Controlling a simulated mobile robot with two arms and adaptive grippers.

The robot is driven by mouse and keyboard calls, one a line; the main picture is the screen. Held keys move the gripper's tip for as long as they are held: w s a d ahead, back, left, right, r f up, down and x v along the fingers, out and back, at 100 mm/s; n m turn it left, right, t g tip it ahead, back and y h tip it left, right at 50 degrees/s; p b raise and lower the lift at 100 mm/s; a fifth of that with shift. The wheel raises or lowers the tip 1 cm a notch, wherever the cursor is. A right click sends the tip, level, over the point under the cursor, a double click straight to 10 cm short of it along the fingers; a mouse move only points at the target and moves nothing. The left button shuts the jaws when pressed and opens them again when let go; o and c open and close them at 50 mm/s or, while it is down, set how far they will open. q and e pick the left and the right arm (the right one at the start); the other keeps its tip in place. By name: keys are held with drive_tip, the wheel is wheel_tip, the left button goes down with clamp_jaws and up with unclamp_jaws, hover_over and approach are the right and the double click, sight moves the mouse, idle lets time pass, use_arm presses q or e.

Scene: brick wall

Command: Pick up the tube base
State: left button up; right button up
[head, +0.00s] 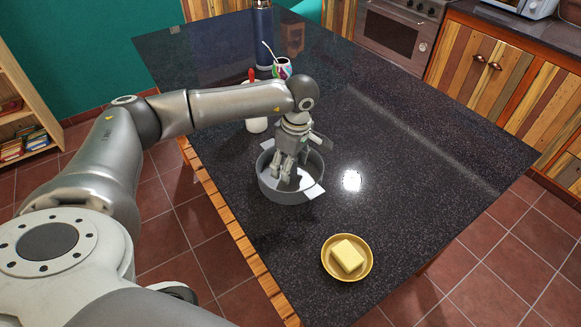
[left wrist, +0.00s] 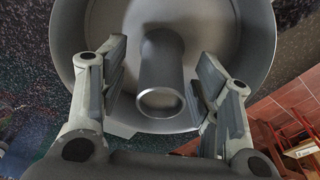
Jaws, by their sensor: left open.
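A round grey pan (head: 268,188) stands on the dark counter, with low walls. The tube base shows in the left wrist view as a grey tube (left wrist: 161,70) rising from the pan's middle, its open end facing the camera. My left gripper (head: 286,172) points down into the pan. In the left wrist view its two fingers (left wrist: 162,85) are open, one on each side of the tube, with visible gaps. The pan's wall (left wrist: 258,35) curves around them. In the head view the gripper hides most of the tube. My right gripper is not in view.
A yellow dish (head: 327,262) with butter (head: 347,256) sits nearer the front. Behind the pan stand a white bottle (head: 256,124) with a red top, a patterned cup (head: 282,69) with a straw, and a dark blue flask (head: 263,40). The counter's right side is clear.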

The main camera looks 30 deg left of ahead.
use_arm(q)
drive_tip(key=shift+a+f, duration=0.15)
drive_tip(key=shift+f, duration=0.85)
drive_tip(key=c, duration=1.1)
drive_tip(key=shift+r, duration=0.1)
